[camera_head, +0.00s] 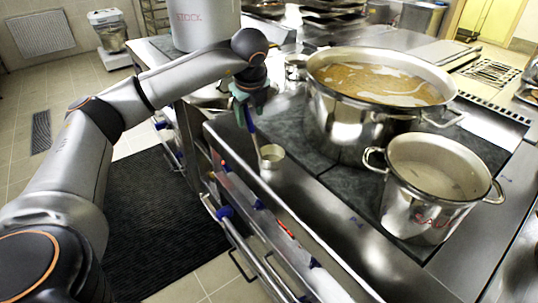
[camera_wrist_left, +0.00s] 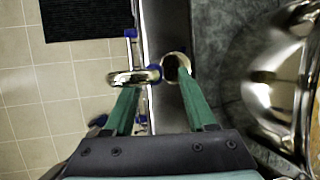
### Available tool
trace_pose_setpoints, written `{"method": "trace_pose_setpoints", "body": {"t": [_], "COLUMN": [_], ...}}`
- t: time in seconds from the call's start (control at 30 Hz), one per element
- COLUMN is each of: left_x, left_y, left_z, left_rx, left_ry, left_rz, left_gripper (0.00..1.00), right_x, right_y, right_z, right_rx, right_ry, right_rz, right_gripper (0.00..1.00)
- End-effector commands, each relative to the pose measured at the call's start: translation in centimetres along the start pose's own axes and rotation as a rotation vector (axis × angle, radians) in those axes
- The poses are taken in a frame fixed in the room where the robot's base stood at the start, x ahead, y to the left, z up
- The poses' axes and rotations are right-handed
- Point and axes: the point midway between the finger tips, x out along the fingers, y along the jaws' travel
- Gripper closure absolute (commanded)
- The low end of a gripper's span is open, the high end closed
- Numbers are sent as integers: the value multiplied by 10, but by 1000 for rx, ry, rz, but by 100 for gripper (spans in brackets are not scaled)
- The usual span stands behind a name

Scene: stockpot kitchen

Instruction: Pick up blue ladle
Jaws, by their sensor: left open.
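The blue ladle (camera_head: 271,158) stands near upright at the stove's front edge, its metal cup low and its blue handle rising to my left gripper (camera_head: 249,98). In the left wrist view the ladle (camera_wrist_left: 153,73) is seen from above, with a shiny hooked end and the round cup below. The green fingers of the left gripper (camera_wrist_left: 158,94) are open, with the ladle's upper end at or just beyond the gap between their tips. I cannot tell whether either finger touches it. My right gripper is not in view.
A large stockpot (camera_head: 380,80) full of broth and a smaller steel pot (camera_head: 435,180) stand on the stove, right of the ladle. A front rail (camera_head: 240,245) runs along the stove. A black mat (camera_head: 160,210) lies on the floor to the left.

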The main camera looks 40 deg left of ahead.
Motion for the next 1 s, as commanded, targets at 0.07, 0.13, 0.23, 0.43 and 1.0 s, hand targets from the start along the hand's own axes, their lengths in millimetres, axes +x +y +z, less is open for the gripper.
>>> {"method": "trace_pose_setpoints", "body": {"t": [0.07,0.13,0.23,0.43,1.0], "left_x": [6,16,31,51,52], "left_y": [1,3,5,4,4], "left_z": [0,0,-1,-1,-2], "left_rx": [0,1,2,1,1], "left_ry": [0,-1,-1,0,1], "left_rz": [3,6,4,1,-1], "left_gripper": [44,44,44,44,82], "right_x": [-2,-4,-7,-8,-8], "right_y": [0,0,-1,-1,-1], "right_z": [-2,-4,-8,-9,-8], "right_rx": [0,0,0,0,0], "right_ry": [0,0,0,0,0], "right_rz": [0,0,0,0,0], "right_gripper": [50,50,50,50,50]}}
